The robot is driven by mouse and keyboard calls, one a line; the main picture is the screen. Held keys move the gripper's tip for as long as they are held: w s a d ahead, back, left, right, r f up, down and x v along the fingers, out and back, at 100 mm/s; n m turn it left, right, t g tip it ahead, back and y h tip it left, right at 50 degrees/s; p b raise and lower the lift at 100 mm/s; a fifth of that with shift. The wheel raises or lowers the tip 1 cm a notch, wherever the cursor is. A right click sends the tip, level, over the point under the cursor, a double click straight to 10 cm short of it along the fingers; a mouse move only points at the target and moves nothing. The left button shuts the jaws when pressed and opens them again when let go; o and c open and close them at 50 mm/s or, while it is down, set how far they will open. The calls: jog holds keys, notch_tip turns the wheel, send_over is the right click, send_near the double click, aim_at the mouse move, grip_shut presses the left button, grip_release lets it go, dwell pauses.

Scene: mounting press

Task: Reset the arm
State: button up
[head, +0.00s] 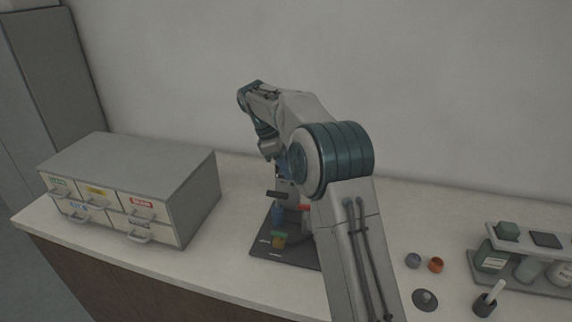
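My arm reaches from the lower right over the counter and bends down at the wrist. My gripper (280,170) hangs in front of or above the mounting press, small and partly hidden by my arm; whether its fingers are open or shut does not show. The press stands on a dark base plate (262,245), and its right side is hidden behind my arm.
A grey drawer cabinet (140,170) with labelled drawers stands at left. Right of my arm are a grey cup (413,260), an orange cup (436,265), a dark round lidlike piece (425,299), a dark pot (485,305) and a rack (477,262) with containers. The wall is behind.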

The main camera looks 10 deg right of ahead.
jog(key=shift+a+r, duration=0.2)
jog(key=shift+r, duration=0.25)
jog(key=s+d+r+m+t+y, duration=0.1)
jog(key=s+d+r+m, duration=0.15)
jog(key=s, duration=0.55)
jog(key=s+d+r+m+t+y, duration=0.1)
jog(key=s+r+m, duration=0.25)
jog(key=s, duration=0.35)
jog(key=s+d+f+m+t+y, duration=0.1)
jog(key=s+f+m, duration=0.2)
jog(key=s, duration=0.7)
jog(key=s+d+f+m+t+y, duration=0.1)
jog(key=s+f+m, duration=0.3)
jog(key=s, duration=0.6)
jog(key=shift+d+m, duration=0.25)
jog(key=shift+m, duration=0.75)
jog(key=shift+s, duration=0.15)
